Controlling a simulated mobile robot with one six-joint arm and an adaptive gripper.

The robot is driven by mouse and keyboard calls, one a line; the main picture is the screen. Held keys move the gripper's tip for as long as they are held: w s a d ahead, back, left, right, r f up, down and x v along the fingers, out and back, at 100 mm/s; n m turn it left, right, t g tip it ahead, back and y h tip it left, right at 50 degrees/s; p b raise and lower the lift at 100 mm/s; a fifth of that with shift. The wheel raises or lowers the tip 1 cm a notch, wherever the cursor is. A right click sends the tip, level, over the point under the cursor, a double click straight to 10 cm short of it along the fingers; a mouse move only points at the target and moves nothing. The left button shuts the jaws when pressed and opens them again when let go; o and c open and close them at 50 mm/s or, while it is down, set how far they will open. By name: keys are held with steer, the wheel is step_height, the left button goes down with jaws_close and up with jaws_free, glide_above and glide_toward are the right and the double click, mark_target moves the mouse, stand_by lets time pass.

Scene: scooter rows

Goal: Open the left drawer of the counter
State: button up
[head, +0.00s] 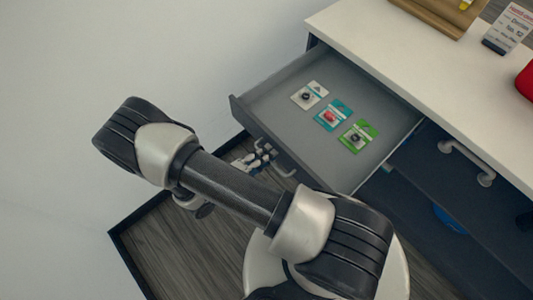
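The left drawer (265,97) of the counter (395,55) stands pulled well out. Its grey inside shows three small flat packs: a white one (309,95), a teal one (333,115) and a green one (357,136). Its pale handle (284,171) shows in part on the drawer's front. My gripper (262,151) is at this front, by the handle, partly hidden behind my arm. Its fingers are too small and covered to tell whether they are open, shut or around the handle.
A second handle (468,161) sits on the dark front right of the drawer. On the counter top are a wooden tray (432,14), a label card (507,29) and a red thing (526,84). A white wall (100,60) stands close on the left. Wooden floor (185,250) shows below.

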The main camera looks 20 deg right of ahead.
steer(key=v, duration=1.1)
steer(key=shift+a, duration=0.35)
steer(key=shift+s, duration=0.1)
